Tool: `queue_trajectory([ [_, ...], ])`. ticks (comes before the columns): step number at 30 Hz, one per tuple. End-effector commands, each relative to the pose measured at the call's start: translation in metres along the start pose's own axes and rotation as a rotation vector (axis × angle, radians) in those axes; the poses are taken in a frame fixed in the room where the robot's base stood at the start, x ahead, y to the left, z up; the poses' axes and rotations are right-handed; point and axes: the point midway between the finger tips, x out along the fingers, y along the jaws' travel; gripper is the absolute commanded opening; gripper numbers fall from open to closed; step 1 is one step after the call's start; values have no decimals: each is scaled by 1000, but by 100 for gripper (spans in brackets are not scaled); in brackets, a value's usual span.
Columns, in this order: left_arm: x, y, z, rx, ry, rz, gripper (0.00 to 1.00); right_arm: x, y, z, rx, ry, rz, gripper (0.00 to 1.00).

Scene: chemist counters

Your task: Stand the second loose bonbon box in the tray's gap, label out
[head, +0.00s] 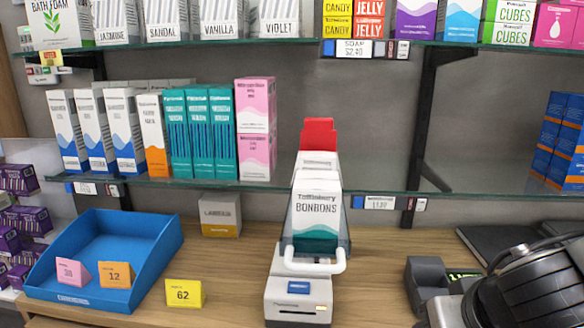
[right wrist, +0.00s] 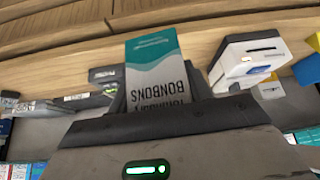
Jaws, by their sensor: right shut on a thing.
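A white and teal bonbon box (right wrist: 153,62) is between the dark fingers of my right gripper (right wrist: 158,88) in the right wrist view. Its lettering faces that camera and reads upside down there. My right gripper is shut on it. In the head view my right arm comes in at the lower right, and the held box cannot be made out. A narrow tray (head: 346,235) with a red back piece (head: 318,134) stands mid-counter. A bonbon box (head: 317,208) stands upright at its front, label out, with another white top behind it. My left gripper is not in view.
A white device (head: 298,302) stands before the tray. A dark terminal (head: 425,282) is to its right. A blue bin (head: 150,235) and a yellow 62 card (head: 184,293) are to the left. A small Lambda box (head: 220,213) is behind. A glass shelf (head: 375,178) overhangs the back.

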Motion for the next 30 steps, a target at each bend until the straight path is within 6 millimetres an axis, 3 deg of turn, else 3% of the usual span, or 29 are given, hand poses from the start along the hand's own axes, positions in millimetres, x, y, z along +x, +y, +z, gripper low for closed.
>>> queue_trajectory([
  [7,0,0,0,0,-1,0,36,29,-14,18,-9,-4,-6,28],
  [17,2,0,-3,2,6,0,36,52,-27,31,-15,-1,-11,28],
  [30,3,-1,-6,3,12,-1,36,37,52,-5,121,8,70,28],
])
